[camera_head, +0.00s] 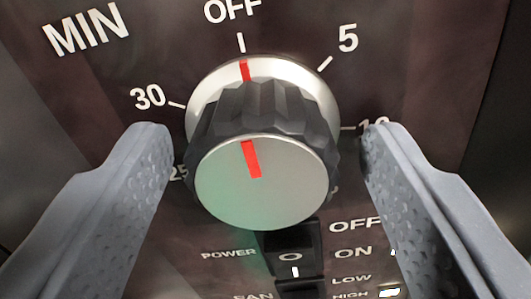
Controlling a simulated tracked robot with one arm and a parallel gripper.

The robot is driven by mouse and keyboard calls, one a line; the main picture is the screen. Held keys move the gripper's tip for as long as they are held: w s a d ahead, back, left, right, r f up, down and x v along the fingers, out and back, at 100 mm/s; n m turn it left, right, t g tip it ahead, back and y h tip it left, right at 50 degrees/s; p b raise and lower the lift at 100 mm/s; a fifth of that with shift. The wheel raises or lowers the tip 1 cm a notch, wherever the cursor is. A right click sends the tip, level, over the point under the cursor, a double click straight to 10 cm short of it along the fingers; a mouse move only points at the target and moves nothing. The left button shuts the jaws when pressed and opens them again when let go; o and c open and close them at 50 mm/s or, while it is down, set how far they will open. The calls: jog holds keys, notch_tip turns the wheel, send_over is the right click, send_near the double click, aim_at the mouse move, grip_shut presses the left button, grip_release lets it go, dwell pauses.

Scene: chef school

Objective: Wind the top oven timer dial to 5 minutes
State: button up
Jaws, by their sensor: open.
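The timer dial (262,185) is a round knob with a silver face, a dark ridged grip and a silver skirt. Its red marks point up to OFF. The 5 mark (347,39) is to the upper right of the dial, and the 30 mark (149,97) is to the left. My gripper (262,150) is open, with one grey finger on each side of the dial. Gaps show between both fingers and the knob. The right finger partly covers the 10 label, and the left one is near the 25 label. The lower part of the scale is hidden behind the knob.
A black power switch (291,247) sits just below the dial, partly covered by it. A fan switch (300,289) with LOW and HIGH labels is under that, cut off by the lower edge. The dark panel around the upper part of the dial is flat and clear.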

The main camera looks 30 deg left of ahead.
jog(key=shift+c, duration=0.3)
jog(key=c, duration=0.7)
jog(key=m, duration=0.1)
jog(key=m+p, duration=0.1)
jog(key=m, duration=0.2)
jog(key=shift+r+m+p, duration=0.25)
jog(key=shift+m+p, duration=0.15)
jog(key=shift+d+f+m+p, duration=0.1)
jog(key=shift+f+m+p, duration=0.1)
jog(key=shift+m+p, duration=1.85)
jog(key=shift+f+m+b, duration=0.1)
jog(key=shift+m+b, duration=0.35)
jog(key=shift+m, duration=0.1)
